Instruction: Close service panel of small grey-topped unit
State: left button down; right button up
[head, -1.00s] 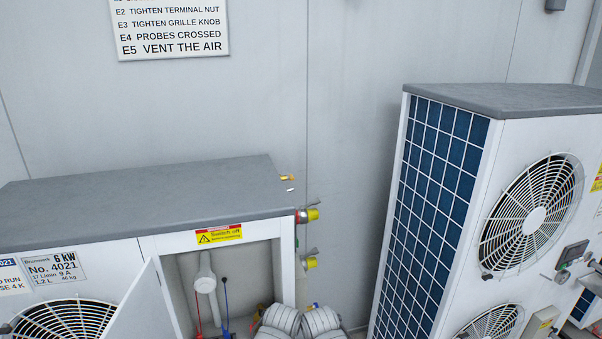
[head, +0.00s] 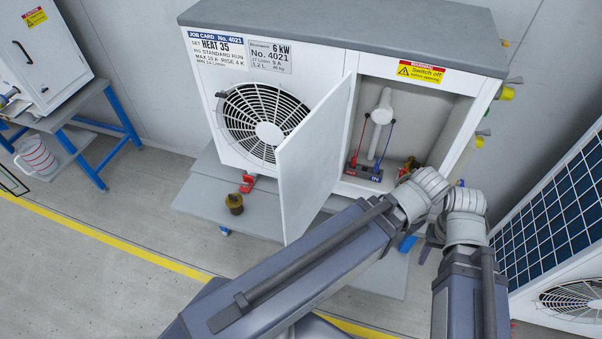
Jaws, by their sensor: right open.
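The small grey-topped unit (head: 330,30) stands on a low grey cart. Its white service panel (head: 312,165) is hinged at the left of the service opening and stands open, swung out toward me. The opening (head: 425,120) shows a white pipe and red and blue probes inside. My left arm crosses in front, its wrist at the lower right of the opening; its gripper is hidden. My right gripper (head: 430,243) is partly visible as dark fingers beside its wrist, open, below the opening's right corner. Neither arm visibly touches the panel.
A brass weight (head: 235,203) sits on the cart's grey deck (head: 195,190). A larger unit with a blue grille (head: 555,205) stands close at right. A blue-legged bench (head: 95,150) with a white cabinet is at far left.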

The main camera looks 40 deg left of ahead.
aim_at(307, 159)
jog(key=k+j+z, duration=0.1)
jog(key=k+j, duration=0.2)
jog(key=j, duration=0.3)
jog(key=k+j+z, duration=0.1)
jog(key=k+j, duration=0.2)
jog(key=j, duration=0.25)
jog(key=k+j+z, duration=0.1)
jog(key=k+j, duration=0.25)
jog(key=j, duration=0.15)
jog(key=k+j+z, duration=0.1)
jog(key=k+j, duration=0.25)
jog(key=j, duration=0.2)
